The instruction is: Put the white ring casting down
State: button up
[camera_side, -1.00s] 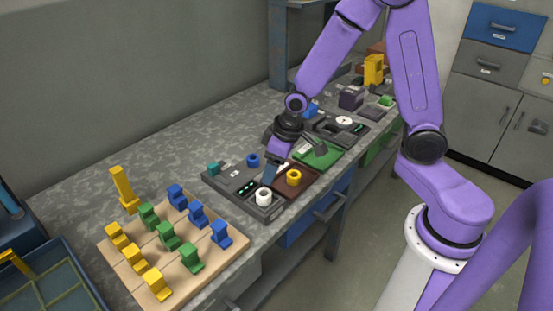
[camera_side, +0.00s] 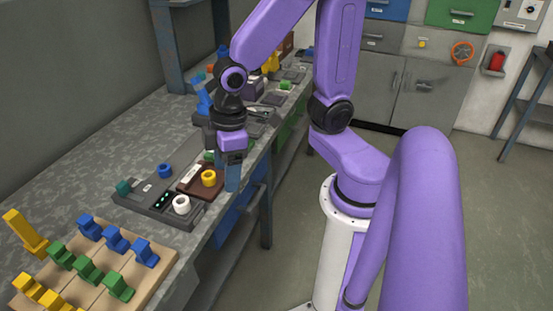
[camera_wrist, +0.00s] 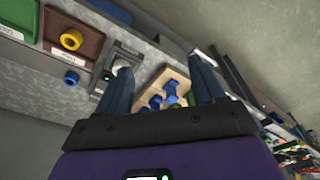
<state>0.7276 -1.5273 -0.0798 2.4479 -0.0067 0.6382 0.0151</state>
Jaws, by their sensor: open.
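The white ring casting (camera_side: 181,205) sits on the front part of the dark grey station (camera_side: 150,206), beside small green lights. Nothing holds it. It also shows in the wrist view (camera_wrist: 121,65), partly behind the left finger. My gripper (camera_side: 232,184) is empty, to the right of the ring and apart from it, near the bench's front edge. In the wrist view my gripper's two blue fingers (camera_wrist: 162,85) are spread wide with nothing between them that they grip.
A yellow ring (camera_side: 208,178) stands on a brown pad (camera_side: 187,184) close to my fingers. A blue ring (camera_side: 165,171) lies behind the white one. A wooden board (camera_side: 72,288) with several coloured blocks is at the lower left. Clear bench lies behind.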

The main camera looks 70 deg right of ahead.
jog(key=s+d+r+n, duration=0.1)
jog(key=s, duration=0.4)
jog(key=s+d+r+n+g, duration=0.1)
jog(key=s+r+n, duration=0.1)
jog(key=s, duration=0.3)
jog(key=shift+s+d+n+h, duration=0.15)
jog(key=shift+d+n+h, duration=0.15)
jog(key=shift+d+h, duration=0.1)
dwell(1.4)
